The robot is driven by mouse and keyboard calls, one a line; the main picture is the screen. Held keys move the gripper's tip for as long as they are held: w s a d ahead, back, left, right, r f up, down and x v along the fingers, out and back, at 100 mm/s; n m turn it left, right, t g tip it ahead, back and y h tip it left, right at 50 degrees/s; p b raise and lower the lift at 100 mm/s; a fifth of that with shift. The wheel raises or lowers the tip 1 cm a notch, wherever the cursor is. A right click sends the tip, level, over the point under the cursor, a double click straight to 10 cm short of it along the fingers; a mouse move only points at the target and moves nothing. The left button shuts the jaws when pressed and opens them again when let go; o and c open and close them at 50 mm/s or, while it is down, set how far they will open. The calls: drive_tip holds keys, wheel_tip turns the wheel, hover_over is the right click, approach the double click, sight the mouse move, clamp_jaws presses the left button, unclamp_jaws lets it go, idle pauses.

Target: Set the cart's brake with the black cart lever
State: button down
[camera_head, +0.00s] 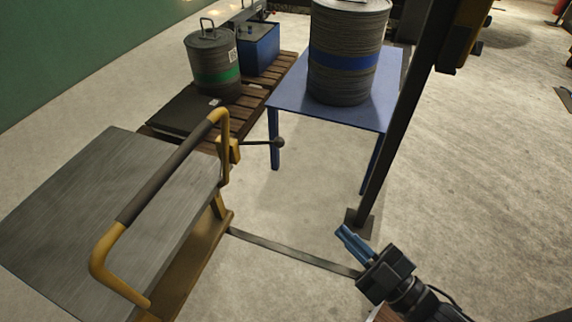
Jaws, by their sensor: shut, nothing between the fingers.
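The cart (110,190) stands at the left, with a grey top and a yellow push handle (105,247) that has a dark grip. The black cart lever (262,143) sticks out to the right from a yellow bracket on the cart's handle side. It lies about level and ends in a round dark knob. My gripper (345,235) is at the lower right, with blue fingers pointing up and left. It is shut and empty, below and to the right of the lever and clearly apart from it.
A blue table (285,95) bears a large ribbed drum (345,60). A dark post (400,130) stands right of it. A wooden pallet (262,88) behind the cart holds a smaller drum (212,68) and a blue box (258,50). A dark strip (290,250) crosses the floor. Floor at right is open.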

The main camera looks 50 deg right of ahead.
drive_tip(key=w+d+f+n+t+y+b, duration=0.3)
drive_tip(key=w+d+f+n+t+b, duration=0.4)
drive_tip(key=w+d+f+n+b, duration=0.4)
drive_tip(key=w+d+f+b, duration=0.3)
drive_tip(key=w+f+b, duration=0.1)
drive_tip(key=w+f, duration=0.2)
drive_tip(key=shift+d+f+y, duration=0.35)
drive_tip(key=shift+f+y, duration=0.05)
drive_tip(key=shift+f, duration=0.2)
drive_tip(key=x, duration=1.4)
drive_tip(key=shift+h+p, duration=0.3)
drive_tip(key=shift+p, duration=0.1)
